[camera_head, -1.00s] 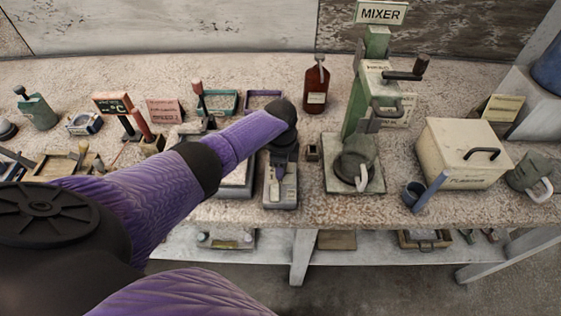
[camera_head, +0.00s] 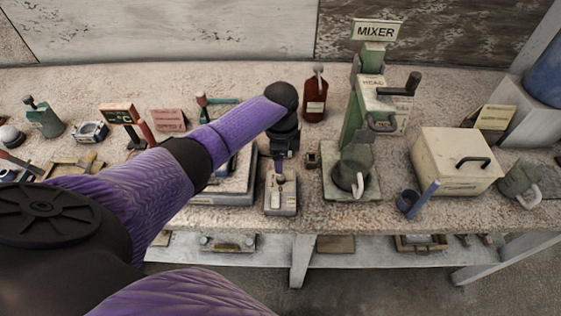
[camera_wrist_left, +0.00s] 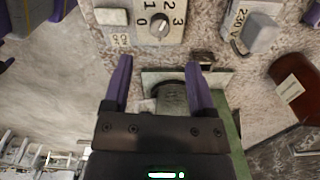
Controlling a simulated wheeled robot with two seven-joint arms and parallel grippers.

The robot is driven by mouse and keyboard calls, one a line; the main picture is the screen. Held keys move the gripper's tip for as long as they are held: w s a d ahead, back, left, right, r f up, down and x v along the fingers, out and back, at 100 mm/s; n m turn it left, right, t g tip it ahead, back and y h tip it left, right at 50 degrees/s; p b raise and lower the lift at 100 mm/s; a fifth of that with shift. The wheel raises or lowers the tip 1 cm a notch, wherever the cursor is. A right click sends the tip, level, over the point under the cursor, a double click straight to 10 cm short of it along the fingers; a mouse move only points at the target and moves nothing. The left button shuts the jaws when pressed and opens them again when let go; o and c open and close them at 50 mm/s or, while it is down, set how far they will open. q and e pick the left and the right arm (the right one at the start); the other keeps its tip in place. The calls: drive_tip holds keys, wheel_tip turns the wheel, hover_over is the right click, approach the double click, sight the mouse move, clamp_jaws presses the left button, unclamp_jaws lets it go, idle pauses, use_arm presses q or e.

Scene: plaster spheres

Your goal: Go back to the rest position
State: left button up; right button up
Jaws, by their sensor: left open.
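My left arm reaches in from the left over the bench, in purple and black. My left gripper (camera_head: 279,172) points down above a small grey dial box (camera_head: 281,203), apart from it as far as I can tell. In the left wrist view its two purple fingers (camera_wrist_left: 160,75) are spread, with nothing between them. The dial box (camera_wrist_left: 150,27), numbered 0 to 3, shows beyond the fingertips there. My right gripper is not in view.
The green mixer (camera_head: 356,130) with its pot stands right of my gripper. A brown bottle (camera_head: 315,97) is behind. A flat-topped device (camera_head: 225,198) is partly hidden behind my arm.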

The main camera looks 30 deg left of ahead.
use_arm(q)
drive_tip(key=shift+r, duration=1.15)
